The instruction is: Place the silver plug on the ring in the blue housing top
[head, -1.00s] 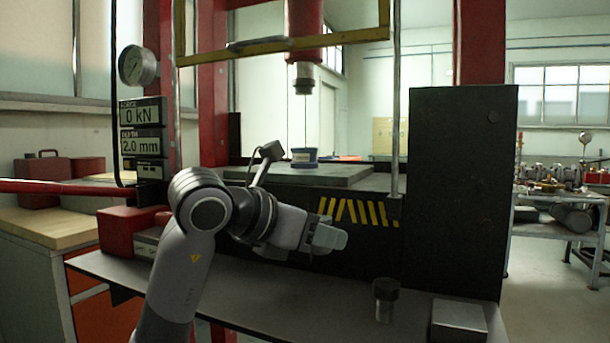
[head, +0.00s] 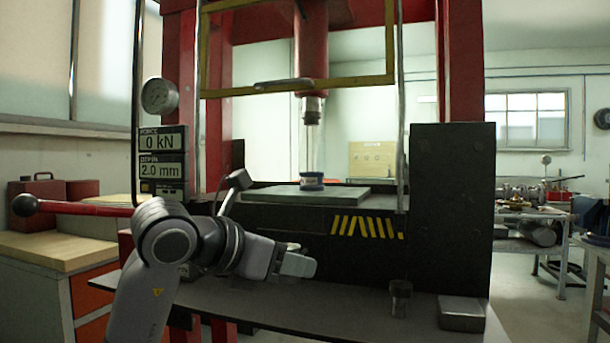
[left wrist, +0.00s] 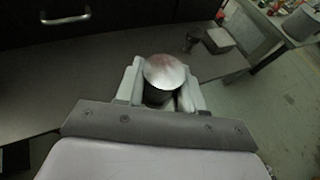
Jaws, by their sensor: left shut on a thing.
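My left gripper (head: 298,264) is in front of the black press, above the grey shelf and below the press plate. In the left wrist view, its fingers (left wrist: 160,88) are shut on the silver plug (left wrist: 164,72), a round piece with a shiny domed top and a darker side. In the head view the plug is mostly hidden by the gripper. My right gripper is not in view.
The red press ram (head: 312,55) hangs above the housing. A yellow guard frame (head: 350,83) is raised in front. A dark cylinder (head: 400,300) and a metal block (head: 461,314) stand on the shelf's right. A red-handled lever (head: 80,208) reaches out left.

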